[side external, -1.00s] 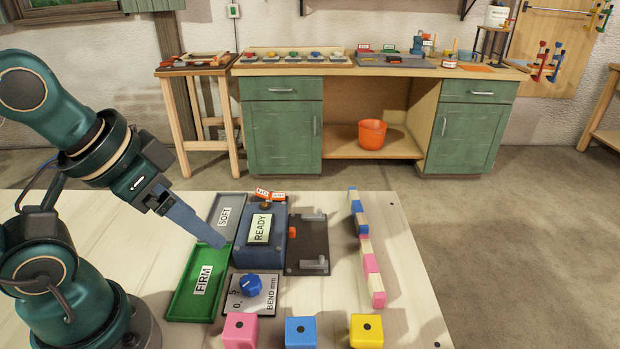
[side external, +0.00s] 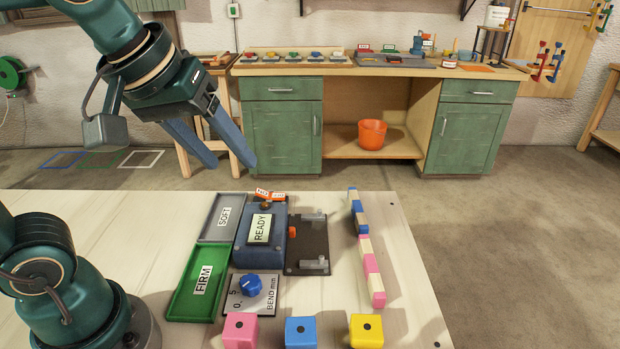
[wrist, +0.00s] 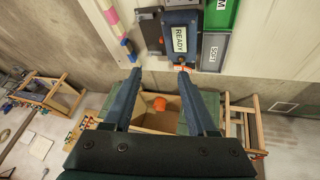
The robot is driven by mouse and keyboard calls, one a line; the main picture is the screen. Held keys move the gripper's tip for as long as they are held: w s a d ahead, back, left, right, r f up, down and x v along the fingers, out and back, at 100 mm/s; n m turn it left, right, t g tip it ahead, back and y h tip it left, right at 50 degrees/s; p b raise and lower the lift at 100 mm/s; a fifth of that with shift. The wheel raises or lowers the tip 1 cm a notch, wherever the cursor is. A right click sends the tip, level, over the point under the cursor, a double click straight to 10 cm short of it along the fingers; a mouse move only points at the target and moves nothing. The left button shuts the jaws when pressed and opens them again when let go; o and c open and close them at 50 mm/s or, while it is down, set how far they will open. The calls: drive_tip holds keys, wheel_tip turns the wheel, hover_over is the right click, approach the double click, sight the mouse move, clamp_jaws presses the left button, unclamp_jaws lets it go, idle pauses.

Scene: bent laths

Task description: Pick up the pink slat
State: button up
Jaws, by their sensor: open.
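The pink slat (side external: 371,266), banded pink and cream, lies near the right side of the pale table in the side external view. The blue-and-cream slat (side external: 356,212) lies in line with its far end. In the wrist view, the pink slat (wrist: 111,15) is at the top edge, left of centre, with the blue slat (wrist: 126,45) below it. My gripper (side external: 230,164) is open and empty, raised above the table's far side, left of both slats and apart from them. Its two fingers also show spread in the wrist view (wrist: 158,73).
A blue READY box (side external: 260,228) with a dark plate (side external: 307,240) stands mid-table. The grey SOFT tray (side external: 207,232) and green FIRM tray (side external: 187,307) are to its left. A BEND dial (side external: 251,286) and pink, blue and yellow blocks (side external: 301,332) are nearer. Bare table surrounds the slats.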

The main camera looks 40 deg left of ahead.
drive_tip(key=w+d+n+g, duration=0.1)
drive_tip(key=w+d+n, duration=0.2)
drive_tip(key=w, duration=0.6)
drive_tip(key=g+y, duration=0.2)
drive_tip(key=g, duration=0.1)
hover_over(372, 263)
drive_tip(key=s+d, duration=0.1)
wheel_tip(372, 263, down, 17)
drive_tip(key=shift+s+d+r, duration=0.1)
drive_tip(key=shift+r, duration=0.05)
drive_tip(key=shift+f, duration=0.35)
drive_tip(key=shift+x, duration=2.15)
clamp_jaws()
